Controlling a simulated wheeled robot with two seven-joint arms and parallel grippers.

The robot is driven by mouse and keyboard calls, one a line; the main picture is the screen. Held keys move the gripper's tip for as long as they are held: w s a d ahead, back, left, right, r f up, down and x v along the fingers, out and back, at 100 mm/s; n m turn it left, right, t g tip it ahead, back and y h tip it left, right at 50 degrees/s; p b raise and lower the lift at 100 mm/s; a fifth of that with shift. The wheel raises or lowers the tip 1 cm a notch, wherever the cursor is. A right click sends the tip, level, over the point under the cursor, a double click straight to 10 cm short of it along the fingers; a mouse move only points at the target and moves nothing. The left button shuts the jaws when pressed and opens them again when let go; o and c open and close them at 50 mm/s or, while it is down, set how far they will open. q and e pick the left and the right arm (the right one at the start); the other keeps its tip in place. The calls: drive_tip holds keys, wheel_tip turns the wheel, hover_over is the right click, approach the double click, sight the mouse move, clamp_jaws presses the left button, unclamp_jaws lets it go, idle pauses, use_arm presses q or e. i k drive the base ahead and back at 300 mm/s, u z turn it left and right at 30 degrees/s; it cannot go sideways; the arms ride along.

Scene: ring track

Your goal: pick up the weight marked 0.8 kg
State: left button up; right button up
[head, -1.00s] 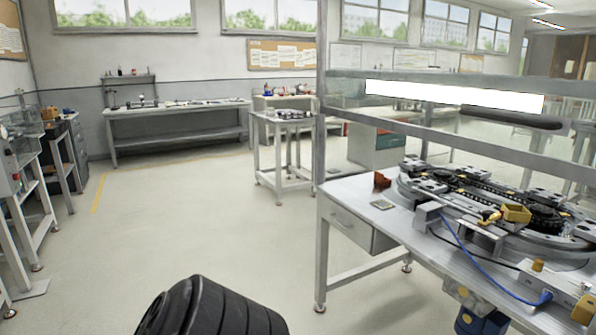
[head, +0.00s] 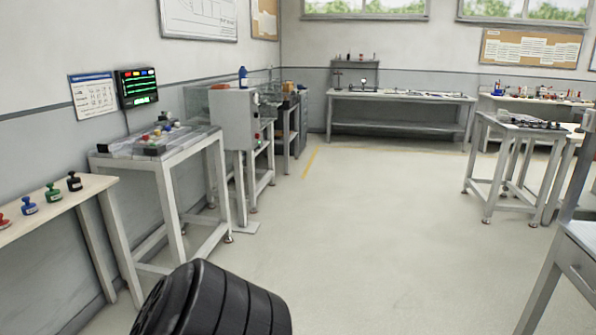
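Several small knobbed weights stand in a row on a light bench top (head: 50,216) at the left edge. A red weight (head: 4,221) is cut by the picture edge. A blue weight (head: 29,206), a green weight (head: 53,193) and a black weight (head: 74,182) stand apart from one another, upright. Pale labels show on them, but they are too small to read, so I cannot tell which is marked 0.8 kg. Neither of my grippers is in view.
A metal table (head: 165,153) with small coloured parts stands beyond the weights' bench, then a grey control box (head: 236,120). Further benches line the back wall, such as the long one (head: 400,97). A small table (head: 520,125) stands right. The middle floor is clear.

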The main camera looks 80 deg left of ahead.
sight(52, 196)
drive_tip(key=u, duration=1.15)
drive_tip(key=i, duration=1)
drive_tip(key=u, duration=2.55)
drive_tip(key=i, duration=1.4)
drive_tip(key=u, duration=1.1)
